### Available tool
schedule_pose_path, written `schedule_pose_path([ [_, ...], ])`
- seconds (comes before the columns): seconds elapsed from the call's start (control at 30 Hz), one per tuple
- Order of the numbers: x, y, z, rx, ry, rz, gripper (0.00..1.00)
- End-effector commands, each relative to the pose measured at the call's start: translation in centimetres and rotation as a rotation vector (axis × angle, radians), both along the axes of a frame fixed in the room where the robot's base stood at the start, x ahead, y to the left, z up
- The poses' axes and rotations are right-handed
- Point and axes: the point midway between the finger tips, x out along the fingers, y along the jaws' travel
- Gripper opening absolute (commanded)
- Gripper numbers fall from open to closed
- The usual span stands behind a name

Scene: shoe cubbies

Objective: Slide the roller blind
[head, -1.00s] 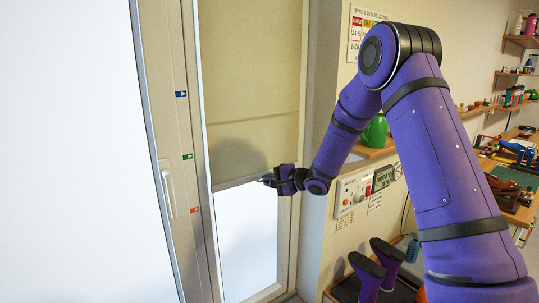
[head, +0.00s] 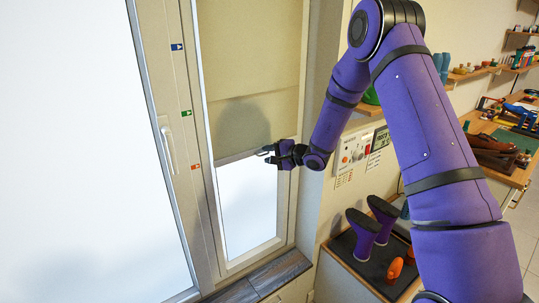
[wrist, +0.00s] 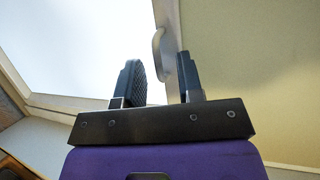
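The beige roller blind (head: 247,65) covers the upper part of the narrow window pane, and bright glass shows below its bottom bar (head: 240,157). In the wrist view, the two dark fingers (wrist: 162,80) stand apart, one against the bright glass and one against the fabric. A small pale pull handle (wrist: 158,50) on the bar shows between and beyond them. I see no finger clearly pressed on it; the contact point is partly hidden.
Blue, green (head: 186,113) and red markers run down the frame left of the blind. A white window handle (head: 166,145) sits on the left frame. A wall panel (head: 355,150) and a rack with purple boots (head: 361,232) are right of the window.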

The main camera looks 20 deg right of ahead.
Motion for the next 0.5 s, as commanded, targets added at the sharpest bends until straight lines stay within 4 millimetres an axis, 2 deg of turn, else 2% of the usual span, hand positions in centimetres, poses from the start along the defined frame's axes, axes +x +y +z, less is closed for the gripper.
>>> schedule_pose_path([
  [0.3, -0.2, -0.2, 0.1, 0.0, -0.001, 0.0, 0.34],
  [0.5, -2.0, -1.8, 0.8, 0.0, -0.001, 0.0, 0.34],
])
